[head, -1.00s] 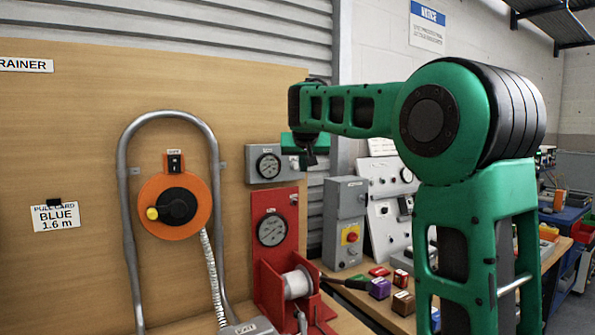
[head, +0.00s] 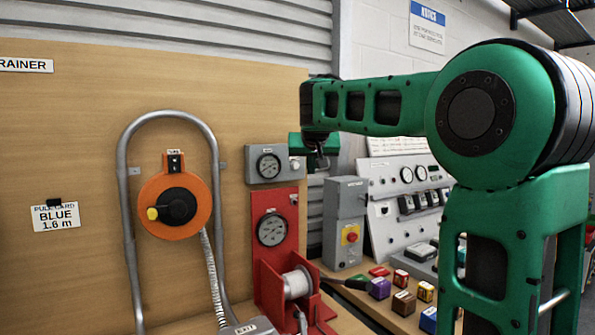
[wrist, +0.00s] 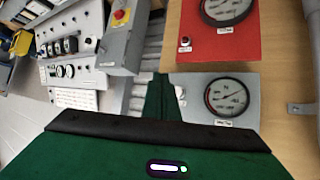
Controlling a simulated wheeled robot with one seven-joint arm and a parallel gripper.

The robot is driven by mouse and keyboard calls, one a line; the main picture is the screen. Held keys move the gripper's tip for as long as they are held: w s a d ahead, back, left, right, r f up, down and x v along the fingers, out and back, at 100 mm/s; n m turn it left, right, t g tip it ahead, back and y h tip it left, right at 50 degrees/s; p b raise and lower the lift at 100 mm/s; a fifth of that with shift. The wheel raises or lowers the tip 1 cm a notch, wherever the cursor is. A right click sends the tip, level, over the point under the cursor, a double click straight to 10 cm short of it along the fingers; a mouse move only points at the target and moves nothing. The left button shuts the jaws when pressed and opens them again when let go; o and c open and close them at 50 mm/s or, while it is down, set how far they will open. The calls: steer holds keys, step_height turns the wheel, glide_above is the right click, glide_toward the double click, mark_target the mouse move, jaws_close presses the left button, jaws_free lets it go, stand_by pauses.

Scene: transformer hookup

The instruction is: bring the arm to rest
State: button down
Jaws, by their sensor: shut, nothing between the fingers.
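My arm (head: 385,104) is green and bent. Its thick joint fills the right of the head view and its forearm reaches left. My gripper (head: 322,160) hangs at the forearm's far end, small and dark, in front of the wall to the right of the grey gauge box (head: 268,164). It is shut with nothing held and appears apart from everything. The wrist view shows the same gauge box (wrist: 218,98) and, above it in that picture, the red gauge panel (wrist: 226,20).
The orange reel (head: 174,206) sits inside a grey tube frame on the wooden board. The red winch stand (head: 270,275), the grey box with a red button (head: 345,215) and the sloped meter panel (head: 385,235) stand below. Several small coloured blocks lie on the bench.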

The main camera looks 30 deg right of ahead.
stand_by(0.3)
steer(key=s+d+f+g+y, duration=0.15)
steer(key=s+f+g, duration=0.35)
steer(key=s+f, duration=1.5)
steer(key=s+a+f+g+y, duration=0.1)
steer(key=s+f, duration=0.3)
steer(key=s, duration=0.4)
steer(key=s+a+f+g+y, duration=0.1)
steer(key=s+a+f, duration=0.3)
steer(key=s, duration=0.4)
steer(key=s+a+f+g+y, duration=0.2)
steer(key=s+f, duration=0.2)
steer(key=s, duration=0.4)
steer(key=shift+s+a+f+m, duration=0.2)
steer(key=shift+a+f+m, duration=0.1)
steer(key=shift+f+m, duration=0.1)
steer(key=shift+w+f+g, duration=0.2)
steer(key=shift+w+g, duration=0.1)
steer(key=shift+w, duration=0.35)
